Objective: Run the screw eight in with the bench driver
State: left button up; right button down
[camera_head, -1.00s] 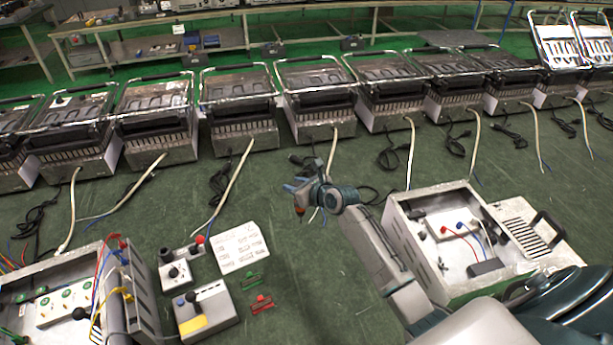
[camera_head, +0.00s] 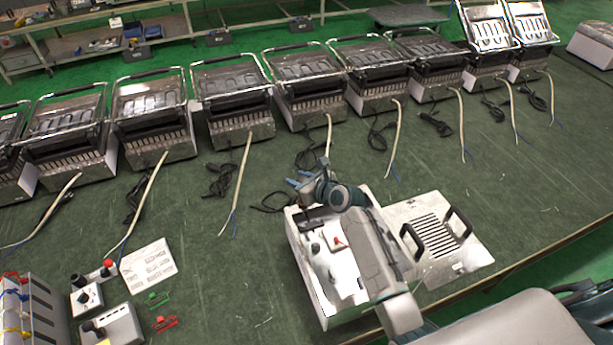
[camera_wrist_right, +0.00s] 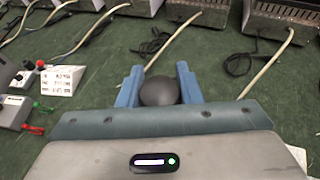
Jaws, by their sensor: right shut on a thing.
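My right gripper (camera_head: 303,184) is over the far left part of an open metal housing (camera_head: 313,298). In the right wrist view its blue fingers (camera_wrist_right: 159,88) are shut on a dark, rounded handle (camera_wrist_right: 159,93), which looks like the bench driver seen from its top end. The driver's tip is hidden in the wrist view. Inside the housing are a white panel, dark knobs (camera_head: 315,248) and a red part (camera_head: 338,242). My right forearm covers the housing's right side. Screw eight is too small or hidden to make out. My left gripper is not in view.
A metal plate with two black handles (camera_head: 440,236) lies right of the housing. A printed sheet (camera_head: 147,264), a red clip (camera_head: 165,323), a green clip (camera_head: 158,299) and small control boxes (camera_head: 88,298) lie at left. Several grill units with loose cords line the back.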

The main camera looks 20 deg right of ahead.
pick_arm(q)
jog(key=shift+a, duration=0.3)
pick_arm(e)
jog(key=shift+a+r, duration=0.1)
jog(key=shift+a, duration=0.05)
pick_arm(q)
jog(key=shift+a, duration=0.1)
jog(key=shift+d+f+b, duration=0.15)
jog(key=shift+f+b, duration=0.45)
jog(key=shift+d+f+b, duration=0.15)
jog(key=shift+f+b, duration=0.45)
pick_arm(e)
notch_tip(320, 180, down, 5)
jog(key=shift+f, duration=0.1)
pick_arm(q)
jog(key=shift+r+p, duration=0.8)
jog(key=shift+p, duration=0.05)
